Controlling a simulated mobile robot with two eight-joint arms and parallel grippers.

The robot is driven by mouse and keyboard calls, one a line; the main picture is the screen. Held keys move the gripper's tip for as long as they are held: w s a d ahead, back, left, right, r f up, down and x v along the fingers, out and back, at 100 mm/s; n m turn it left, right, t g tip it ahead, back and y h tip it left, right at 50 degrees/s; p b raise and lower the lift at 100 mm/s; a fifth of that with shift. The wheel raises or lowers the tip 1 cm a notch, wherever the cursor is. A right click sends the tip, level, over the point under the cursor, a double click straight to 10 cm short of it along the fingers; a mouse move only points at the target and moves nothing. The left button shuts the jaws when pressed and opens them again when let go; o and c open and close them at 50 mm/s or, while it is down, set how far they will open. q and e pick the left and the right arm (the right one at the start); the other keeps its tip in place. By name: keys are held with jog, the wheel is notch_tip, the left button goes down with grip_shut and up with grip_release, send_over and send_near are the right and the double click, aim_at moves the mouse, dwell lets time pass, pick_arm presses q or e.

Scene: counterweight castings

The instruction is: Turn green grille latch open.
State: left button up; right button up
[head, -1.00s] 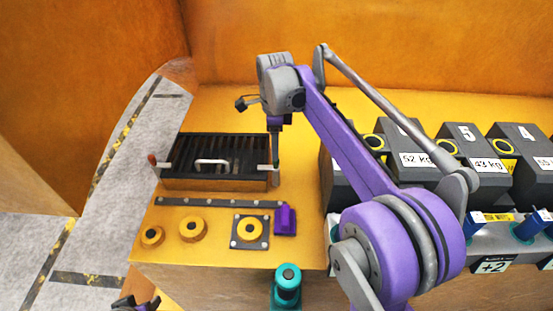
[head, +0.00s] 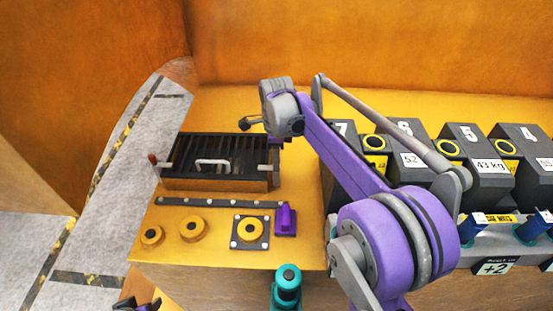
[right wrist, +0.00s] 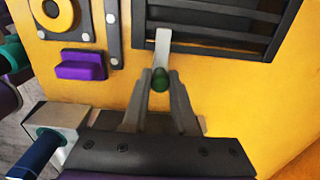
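The grille (head: 222,183) is a dark slatted panel with a white handle, on the yellow bench left of centre. Its green latch is a white lever with a green knob (right wrist: 160,79), sticking out from the grille's right edge in the head view. My right gripper (right wrist: 161,76) has one finger on each side of the knob, with narrow gaps; firm contact does not show. In the head view, my arm's end partly hides this spot. A red-knobbed latch (head: 153,159) is on the grille's left side. My left gripper (head: 138,302) is open and empty at the bottom edge.
A purple block (head: 286,219) ends a dark strip in front of the grille. Several yellow rings (head: 192,229) lie nearer the front edge. A teal-topped post (head: 287,283) stands at the front. Dark numbered weights (head: 475,153) fill the right.

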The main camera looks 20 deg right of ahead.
grip_shut()
jog(key=shift+n, duration=0.4)
jog(key=n, duration=1.3)
jog(key=shift+n+b, duration=0.3)
jog(key=shift+n, duration=1.7)
